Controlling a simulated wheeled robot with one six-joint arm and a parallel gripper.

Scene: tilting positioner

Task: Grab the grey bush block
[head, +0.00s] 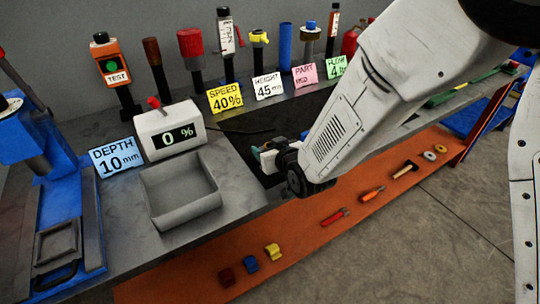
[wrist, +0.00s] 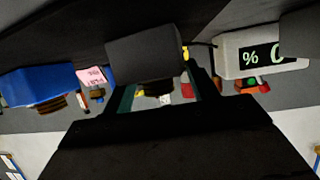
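In the wrist view, which shows the scene upside down, a dark grey block (wrist: 146,52) lies straight ahead of my gripper (wrist: 160,92). The two fingers with teal pads stand apart, and background shows through the gap between them. The block overlaps the fingertip area in the picture; I cannot tell whether it touches the fingers. In the head view my gripper (head: 262,157) is low over the dark bench surface, right of the grey open bin. The grey block cannot be made out there, as my gripper and arm cover that area.
A blue block (wrist: 38,84) lies left in the wrist view. The grey bin (head: 180,212) and the display reading 0 % (head: 170,133) stand left of my gripper. Signs and posts line the back. Small blocks and tools lie on the orange strip (head: 300,258) in front.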

